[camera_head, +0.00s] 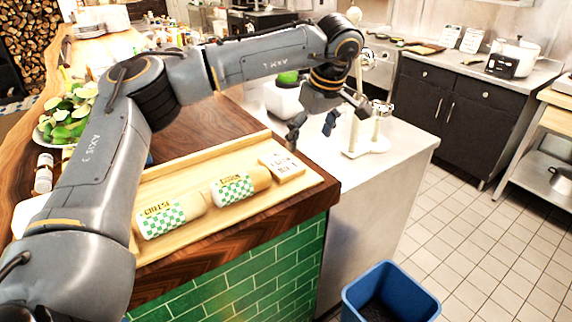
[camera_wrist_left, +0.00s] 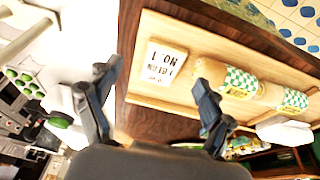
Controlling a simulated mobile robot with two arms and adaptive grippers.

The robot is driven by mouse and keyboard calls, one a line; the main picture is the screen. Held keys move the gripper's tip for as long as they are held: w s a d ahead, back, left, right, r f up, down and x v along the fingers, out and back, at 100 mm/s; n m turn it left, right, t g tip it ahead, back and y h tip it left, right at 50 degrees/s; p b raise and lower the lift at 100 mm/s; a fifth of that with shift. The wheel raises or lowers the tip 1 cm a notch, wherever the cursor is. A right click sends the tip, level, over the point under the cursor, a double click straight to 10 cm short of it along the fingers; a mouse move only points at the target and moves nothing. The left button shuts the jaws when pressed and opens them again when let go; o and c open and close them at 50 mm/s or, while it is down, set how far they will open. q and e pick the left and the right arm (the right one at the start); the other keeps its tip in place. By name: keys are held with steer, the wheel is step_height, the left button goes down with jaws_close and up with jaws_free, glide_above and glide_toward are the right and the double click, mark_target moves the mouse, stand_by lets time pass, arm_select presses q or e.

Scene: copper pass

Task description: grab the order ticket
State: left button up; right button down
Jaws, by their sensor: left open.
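The order ticket (camera_head: 283,166) is a small pale card with dark print, lying at the right end of a shallow wooden tray (camera_head: 306,182) on the counter. In the left wrist view the ticket (camera_wrist_left: 164,63) shows upside down, its print including "NO.1", ahead of the fingers. My left gripper (camera_head: 311,129) is above and behind the ticket, near the counter's edge. It is open, and its jaws (camera_wrist_left: 155,82) hold nothing. My right gripper is in neither view.
Two wrapped rolls with green checks (camera_head: 235,187) (camera_head: 168,212) lie left of the ticket in the tray. A white stand (camera_head: 366,146) and a green-topped container (camera_head: 283,97) stand behind on the white counter. A blue bin (camera_head: 390,290) is on the floor.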

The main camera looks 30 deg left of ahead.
arm_select(q)
steer(key=a+r, duration=0.2)
steer(key=y+p, duration=0.1)
glide_above(284, 165)
steer(key=d, duration=0.3)
steer(key=f, duration=0.7)
steer(key=shift+s+a+f, duration=0.25)
steer(key=shift+s, duration=0.15)
steer(key=shift+a+f+p, duration=0.25)
steer(key=shift+f+p, duration=0.3)
steer(key=p+x, duration=0.1)
steer(key=x, duration=0.2)
steer(key=shift+w+a+f, duration=0.1)
steer(key=shift+a+f, duration=0.1)
steer(key=shift+f, duration=0.05)
steer(key=shift+a+f, duration=0.1)
steer(key=shift+f, duration=0.25)
steer(key=c, duration=0.8)
